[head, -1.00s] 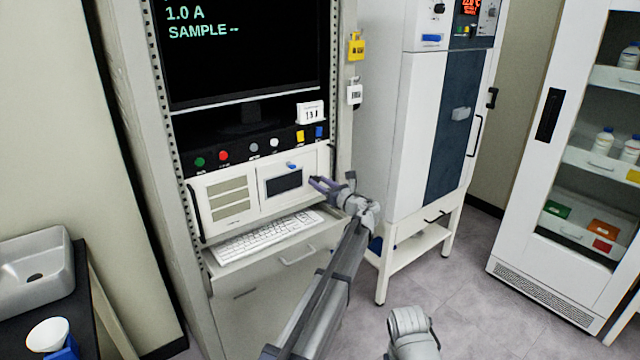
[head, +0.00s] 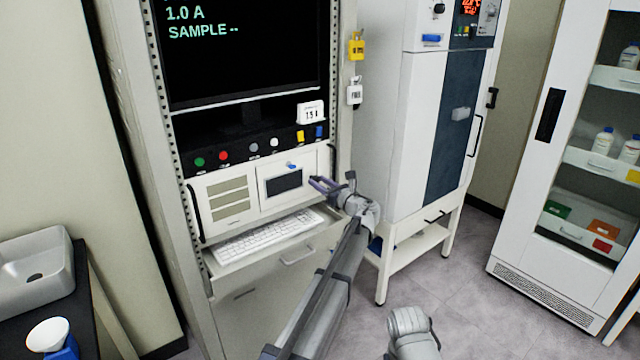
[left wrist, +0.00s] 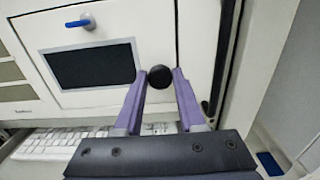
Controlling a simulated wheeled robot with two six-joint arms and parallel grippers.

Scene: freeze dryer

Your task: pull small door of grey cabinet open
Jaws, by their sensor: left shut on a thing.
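The small door (head: 265,197) is a pale panel with a dark window and a blue latch, set in the white instrument front of the tall grey cabinet (head: 134,130). It looks about flush with the front. In the left wrist view the door (left wrist: 154,38) carries a round black knob (left wrist: 160,76) at its right side. My left gripper (head: 315,184) reaches in from the lower right. Its purple fingers (left wrist: 160,80) are shut on the knob, one on each side. The knob is hidden in the head view. My right gripper is out of view.
A keyboard (head: 268,236) lies on an open shelf just below the door. A black vertical handle (head: 333,160) stands right of the door. A tall white machine (head: 402,130) stands close on the right. Open floor (head: 455,290) lies right of my left arm.

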